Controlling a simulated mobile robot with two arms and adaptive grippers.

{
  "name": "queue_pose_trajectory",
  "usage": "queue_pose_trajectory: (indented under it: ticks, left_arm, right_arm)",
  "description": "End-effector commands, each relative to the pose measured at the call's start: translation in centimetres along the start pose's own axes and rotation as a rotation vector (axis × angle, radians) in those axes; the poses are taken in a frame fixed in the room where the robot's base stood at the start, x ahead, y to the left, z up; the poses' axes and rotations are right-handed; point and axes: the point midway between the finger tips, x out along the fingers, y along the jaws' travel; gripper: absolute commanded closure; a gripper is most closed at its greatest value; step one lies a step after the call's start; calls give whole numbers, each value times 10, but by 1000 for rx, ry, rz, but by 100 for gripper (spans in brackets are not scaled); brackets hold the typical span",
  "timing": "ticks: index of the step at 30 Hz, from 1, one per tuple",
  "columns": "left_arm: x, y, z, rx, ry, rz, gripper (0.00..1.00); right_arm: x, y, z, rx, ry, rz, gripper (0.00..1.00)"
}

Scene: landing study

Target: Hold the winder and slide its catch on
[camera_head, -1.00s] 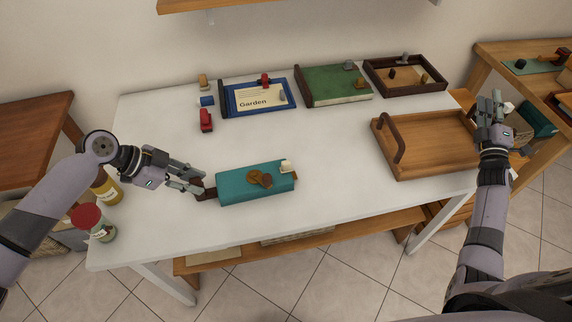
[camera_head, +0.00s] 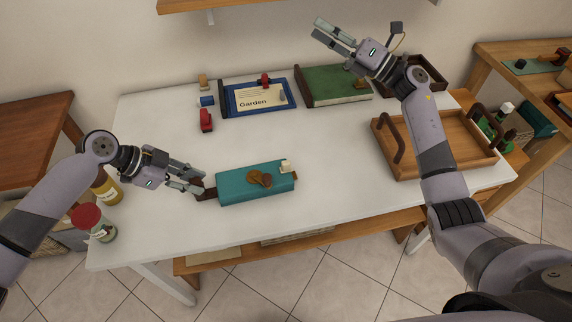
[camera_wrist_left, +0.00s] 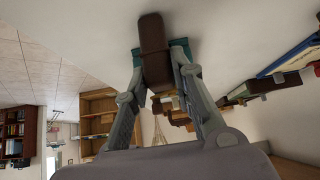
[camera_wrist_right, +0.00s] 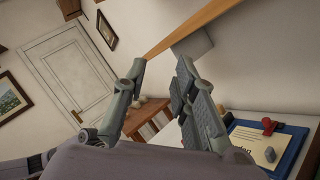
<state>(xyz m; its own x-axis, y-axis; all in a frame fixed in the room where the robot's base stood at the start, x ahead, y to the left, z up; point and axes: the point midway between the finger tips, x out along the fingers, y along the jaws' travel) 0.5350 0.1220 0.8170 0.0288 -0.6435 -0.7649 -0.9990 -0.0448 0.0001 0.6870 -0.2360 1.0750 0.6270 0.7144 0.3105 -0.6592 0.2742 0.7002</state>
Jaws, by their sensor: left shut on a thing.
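The winder appears to be the teal block (camera_head: 232,187) lying on the white table. It has a brown grip (camera_head: 208,194) at its left end, and a round brown piece (camera_head: 259,179) on its top. A small cream piece (camera_head: 286,166) sits at its right back corner; I cannot tell for sure whether it is the catch. My left gripper (camera_head: 203,187) is shut on the brown grip, which also shows between its fingers in the left wrist view (camera_wrist_left: 152,48). My right gripper (camera_head: 320,31) is raised above the back of the table, open and empty.
A blue clipboard (camera_head: 235,108), a green box (camera_head: 325,84) and a dark tray (camera_head: 435,68) lie along the back. A wooden tray (camera_head: 450,158) stands at the right. A red piece (camera_head: 206,120) and two jars, one red-lidded (camera_head: 88,217), are at left.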

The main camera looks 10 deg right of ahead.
Motion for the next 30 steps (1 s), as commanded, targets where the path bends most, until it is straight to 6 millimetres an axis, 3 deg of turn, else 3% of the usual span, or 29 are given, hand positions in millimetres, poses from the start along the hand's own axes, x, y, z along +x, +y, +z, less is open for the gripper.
queue_pose_trajectory:
  ticks: [1, 6, 10, 13, 18, 21, 24, 30]
  left_arm:
    - [0, 0, 0, -1, 0, 0, 100]
    - [0, 0, 0, -1, 0, 0, 100]
    - [0, 0, 0, -1, 0, 0, 100]
    - [0, 0, 0, -1, 0, 0, 100]
    - [0, 0, 0, -1, 0, 0, 100]
    - [0, 0, 0, -1, -1, 0, 100]
    - [0, 0, 0, -1, -1, 0, 100]
    - [0, 0, 0, -1, -1, 0, 100]
  right_arm:
    - [18, 12, -15, -38, 76, 22, 74]
    - [61, 46, -80, -173, 355, 83, 74]
    - [80, 66, -138, -303, 606, 123, 74]
    - [81, 74, -186, -425, 834, 145, 74]
    - [55, 66, -250, -646, 1239, 142, 74]
    - [28, 51, -269, -771, 1468, 112, 74]
    - [0, 34, -274, -878, 1671, 66, 74]
    - [-42, 9, -262, -1015, 1945, -26, 74]
